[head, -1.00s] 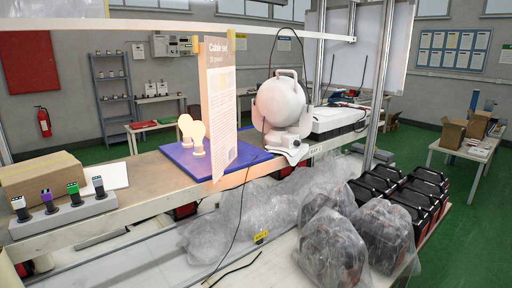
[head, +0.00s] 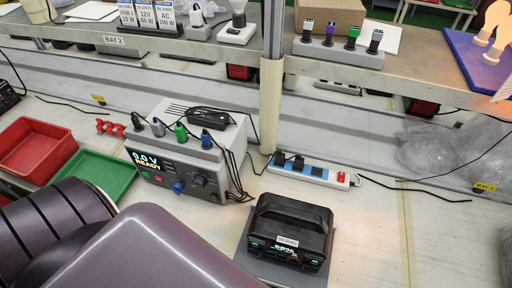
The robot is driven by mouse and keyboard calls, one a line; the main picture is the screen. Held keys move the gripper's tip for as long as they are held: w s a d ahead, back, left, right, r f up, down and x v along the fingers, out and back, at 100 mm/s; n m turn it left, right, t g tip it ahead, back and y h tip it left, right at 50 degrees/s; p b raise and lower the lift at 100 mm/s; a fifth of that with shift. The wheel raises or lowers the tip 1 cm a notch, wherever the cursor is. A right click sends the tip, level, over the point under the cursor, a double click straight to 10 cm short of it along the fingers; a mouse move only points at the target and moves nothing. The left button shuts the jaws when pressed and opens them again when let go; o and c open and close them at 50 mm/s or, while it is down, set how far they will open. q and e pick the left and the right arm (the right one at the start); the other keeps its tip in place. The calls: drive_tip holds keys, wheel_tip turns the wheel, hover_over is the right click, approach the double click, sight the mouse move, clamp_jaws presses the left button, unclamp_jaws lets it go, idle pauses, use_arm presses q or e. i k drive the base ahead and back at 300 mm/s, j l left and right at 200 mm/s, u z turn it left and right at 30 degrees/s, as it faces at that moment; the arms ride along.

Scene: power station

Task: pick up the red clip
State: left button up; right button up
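A small red clip-like piece (head: 110,127) lies on the workbench at the left, beside the grey power supply (head: 185,165) and behind the green tray. Its exact shape is too small to make out. Nothing is touching it from my side. Neither of my grippers is in view; a large dark, smooth part of my arm fills the lower left of the head view.
A red bin (head: 32,146) and a green tray (head: 98,172) stand at the left. Black, grey, green and blue plugs sit on the power supply. A power strip (head: 310,172), a black battery unit (head: 290,232) and a post (head: 271,105) stand right of it. A shelf crosses behind.

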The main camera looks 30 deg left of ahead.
sight(121, 129)
drive_tip(key=u, duration=2.15)
drive_tip(key=j+z, duration=0.25)
drive_tip(key=z, duration=0.15)
drive_tip(key=j+z, duration=0.3)
drive_tip(key=z, duration=0.15)
drive_tip(key=j+z, duration=0.4)
drive_tip(key=k+l, duration=0.05)
drive_tip(key=l, duration=0.1)
